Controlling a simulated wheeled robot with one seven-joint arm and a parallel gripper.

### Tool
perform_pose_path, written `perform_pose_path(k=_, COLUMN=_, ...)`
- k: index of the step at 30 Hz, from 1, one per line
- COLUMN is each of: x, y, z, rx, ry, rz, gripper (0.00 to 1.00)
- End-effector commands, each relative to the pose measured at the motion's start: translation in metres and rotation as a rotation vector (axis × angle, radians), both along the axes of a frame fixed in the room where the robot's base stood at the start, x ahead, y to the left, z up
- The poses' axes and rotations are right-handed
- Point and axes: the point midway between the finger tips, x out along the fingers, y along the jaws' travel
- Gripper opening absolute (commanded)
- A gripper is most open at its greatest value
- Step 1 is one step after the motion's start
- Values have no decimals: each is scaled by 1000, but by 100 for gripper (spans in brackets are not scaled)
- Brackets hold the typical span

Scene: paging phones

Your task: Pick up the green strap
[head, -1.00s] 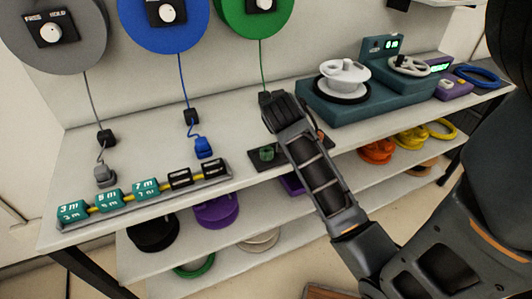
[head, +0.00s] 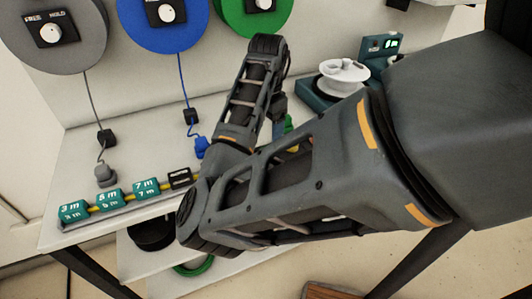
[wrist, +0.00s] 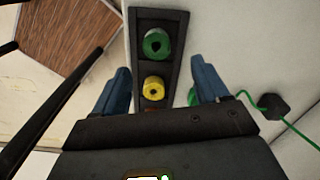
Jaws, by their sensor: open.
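In the wrist view, a green roll (wrist: 157,42) sits in a narrow dark tray (wrist: 178,25), with a yellow roll (wrist: 154,88) beside it. My gripper (wrist: 163,74) is open above the tray, its two blue fingers on either side of it, with nothing held. A small green piece (wrist: 193,95) shows beside the right finger, partly hidden. A green cord (wrist: 298,132) runs from a black block (wrist: 273,106) at the right. I cannot tell which green item is the strap. In the head view my arm hides the gripper and tray; a bit of green (head: 289,123) shows.
Grey (head: 90,60), blue (head: 190,40) and green (head: 268,28) reels hang on the back panel. A rail of teal length blocks (head: 108,198) lies at the table's front left. A teal machine with a white spool (head: 342,76) stands right of my arm. A lower shelf is below.

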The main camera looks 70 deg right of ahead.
Motion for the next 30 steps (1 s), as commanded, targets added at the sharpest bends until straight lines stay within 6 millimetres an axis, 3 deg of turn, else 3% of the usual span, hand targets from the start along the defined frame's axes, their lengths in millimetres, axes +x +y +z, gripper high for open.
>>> perform_pose_path(k=15, x=-1, y=5, z=-61, rx=-3, ry=2, rz=2, gripper=74)
perform_pose_path(k=24, x=-1, y=5, z=-66, rx=-4, ry=1, rz=2, gripper=74)
perform_pose_path(k=30, x=-1, y=5, z=-66, rx=-4, ry=1, rz=2, gripper=55)
